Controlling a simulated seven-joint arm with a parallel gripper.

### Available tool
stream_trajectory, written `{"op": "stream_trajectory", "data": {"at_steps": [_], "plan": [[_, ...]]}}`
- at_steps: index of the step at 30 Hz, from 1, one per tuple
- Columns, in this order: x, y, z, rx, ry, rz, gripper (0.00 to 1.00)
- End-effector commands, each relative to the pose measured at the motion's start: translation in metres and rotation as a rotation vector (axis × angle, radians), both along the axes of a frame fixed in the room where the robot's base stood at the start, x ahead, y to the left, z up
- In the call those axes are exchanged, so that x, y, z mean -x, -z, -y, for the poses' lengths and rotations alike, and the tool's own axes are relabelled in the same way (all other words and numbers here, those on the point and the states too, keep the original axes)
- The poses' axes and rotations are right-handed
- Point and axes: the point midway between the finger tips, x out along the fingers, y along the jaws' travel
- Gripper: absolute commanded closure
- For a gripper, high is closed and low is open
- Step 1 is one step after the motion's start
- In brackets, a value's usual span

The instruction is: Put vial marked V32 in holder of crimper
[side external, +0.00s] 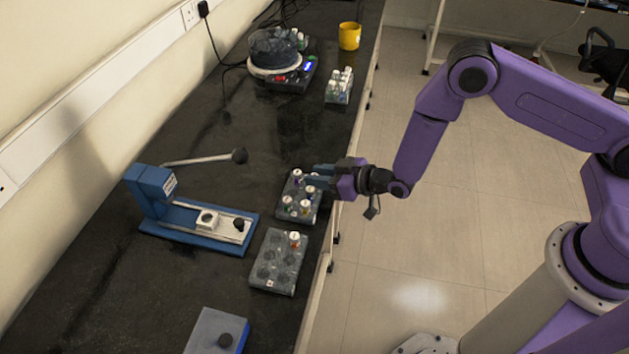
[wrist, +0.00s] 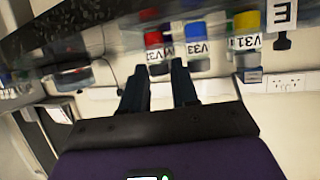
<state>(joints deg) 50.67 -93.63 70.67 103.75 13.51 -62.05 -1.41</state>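The blue crimper (side external: 152,190) stands at the left of the bench, its lever pointing right. Its white holder (side external: 207,220) sits on the base rail and looks empty. Several capped vials stand in the dark rack (side external: 284,213) right of the crimper. The wrist view shows a red-capped vial (wrist: 153,40) whose label I can read only in part, a blue-capped vial labelled V33 (wrist: 196,48) and a yellow-capped vial labelled V31 (wrist: 246,42). I cannot tell which vial is V32. My gripper (side external: 317,176) is open at this rack's far right side, its fingers (wrist: 160,75) apart near the red-capped vial.
A second rack (side external: 268,279) with one vial (side external: 294,240) lies nearer the camera. A grey-blue box (side external: 205,330) with a black knob is at the front. A hotplate (side external: 290,82), a rack of white-capped vials (side external: 338,88) and a yellow mug (side external: 349,36) stand far back.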

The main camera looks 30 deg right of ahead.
Motion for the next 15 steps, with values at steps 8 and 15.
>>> {"op": "stream_trajectory", "data": {"at_steps": [8,15], "plan": [[0.0002,-0.0002,-0.0001,0.000,0.000,0.000,1.00],[0.0002,-0.0012,-0.0001,-0.001,0.000,0.001,1.00]]}}
